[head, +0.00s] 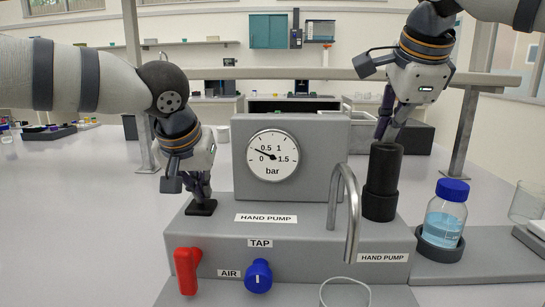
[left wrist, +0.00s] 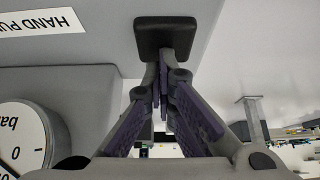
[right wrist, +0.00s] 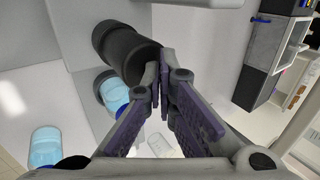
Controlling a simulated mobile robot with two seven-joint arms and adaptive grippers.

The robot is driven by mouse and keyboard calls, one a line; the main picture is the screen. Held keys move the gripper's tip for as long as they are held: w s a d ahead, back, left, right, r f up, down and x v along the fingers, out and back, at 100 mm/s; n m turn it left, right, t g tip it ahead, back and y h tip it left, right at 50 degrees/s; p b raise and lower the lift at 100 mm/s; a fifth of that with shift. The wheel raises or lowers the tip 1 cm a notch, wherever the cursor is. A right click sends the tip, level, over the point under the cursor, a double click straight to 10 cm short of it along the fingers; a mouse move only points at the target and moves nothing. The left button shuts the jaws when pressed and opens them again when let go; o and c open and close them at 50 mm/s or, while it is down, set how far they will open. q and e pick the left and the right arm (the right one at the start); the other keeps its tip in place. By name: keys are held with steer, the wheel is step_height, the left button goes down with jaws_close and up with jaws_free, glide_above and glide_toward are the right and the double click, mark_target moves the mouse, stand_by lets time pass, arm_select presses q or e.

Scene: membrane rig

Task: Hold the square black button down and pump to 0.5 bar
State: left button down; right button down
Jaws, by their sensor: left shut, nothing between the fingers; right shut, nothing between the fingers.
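The square black button (head: 201,208) lies on the left of the grey rig's top. My left gripper (head: 201,199) is shut and empty, pointing down with its fingertips at the button, seemingly touching it. The button (left wrist: 165,34) also shows at the tips in the left wrist view. The black hand pump (head: 382,182) stands upright on the right of the rig. My right gripper (head: 385,139) is shut and empty, its tips at the top of the pump; contact is hard to tell. The gauge (head: 272,156) needle points up-left, between 0 and 0.5 bar.
A red lever (head: 187,271) and a blue knob (head: 258,276) are on the rig's front. A bent metal spout (head: 350,210) stands left of the pump. A blue-capped bottle (head: 445,218) sits in a black holder at right.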

mark_target(390, 146)
arm_select(q)
steer(key=shift+s+f, duration=0.1)
steer(key=shift+f, duration=0.5)
arm_select(e)
steer(key=shift+f, duration=2)
steer(key=shift+w+r, duration=0.1)
steer(key=shift+r, duration=4.15)
arm_select(q)
step_height(390, 146, up, 8)
arm_select(e)
steer(key=shift+r, duration=0.15)
